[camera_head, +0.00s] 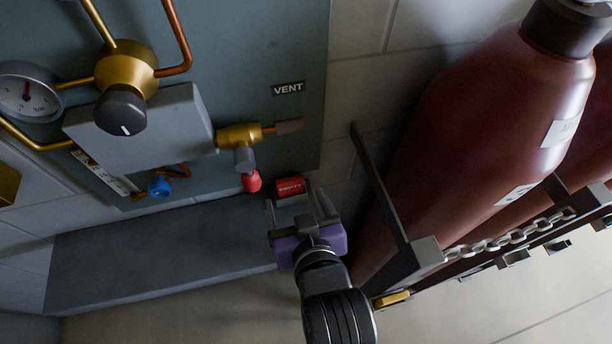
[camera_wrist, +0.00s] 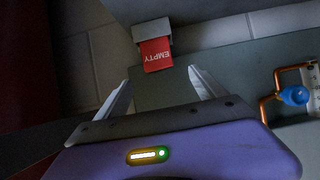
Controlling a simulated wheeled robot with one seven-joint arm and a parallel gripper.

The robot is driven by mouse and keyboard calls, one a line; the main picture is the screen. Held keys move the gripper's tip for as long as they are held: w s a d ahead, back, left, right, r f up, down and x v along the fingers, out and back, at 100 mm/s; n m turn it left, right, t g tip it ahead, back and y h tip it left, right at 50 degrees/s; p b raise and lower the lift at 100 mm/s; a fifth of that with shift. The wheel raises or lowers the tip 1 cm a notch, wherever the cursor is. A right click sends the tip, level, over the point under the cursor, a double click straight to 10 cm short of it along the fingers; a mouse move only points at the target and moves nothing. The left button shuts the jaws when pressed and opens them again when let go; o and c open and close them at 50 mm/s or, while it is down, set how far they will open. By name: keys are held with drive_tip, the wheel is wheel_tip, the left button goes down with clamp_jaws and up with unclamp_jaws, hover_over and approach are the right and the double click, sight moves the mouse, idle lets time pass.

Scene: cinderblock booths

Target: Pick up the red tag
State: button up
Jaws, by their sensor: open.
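The red tag (camera_head: 290,186) with white lettering shows just beyond my fingertips in the head view. In the wrist view the red tag (camera_wrist: 156,54) reads "EMPTY" and sits partly in a small grey holder (camera_wrist: 140,33). My gripper (camera_head: 296,201), with a purple body, is open, its fingers spread on either side of the tag's line. In the wrist view my gripper (camera_wrist: 160,76) has nothing between its fingers, and the tag is ahead of the tips, roughly centred between them. The far part of the tag is hidden by the holder.
A grey ledge (camera_head: 160,250) runs below the panel (camera_head: 250,50). A blue knob (camera_head: 159,187) is further left.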

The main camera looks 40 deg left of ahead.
sight(290, 183)
drive_tip(key=shift+p+x, duration=0.3)
drive_tip(key=shift+x, duration=1.25)
drive_tip(key=shift+p+x, duration=0.45)
drive_tip(key=shift+x, duration=1.9)
drive_tip(key=shift+d+f, duration=0.1)
drive_tip(key=c, duration=1.4)
drive_tip(key=shift+c, duration=0.4)
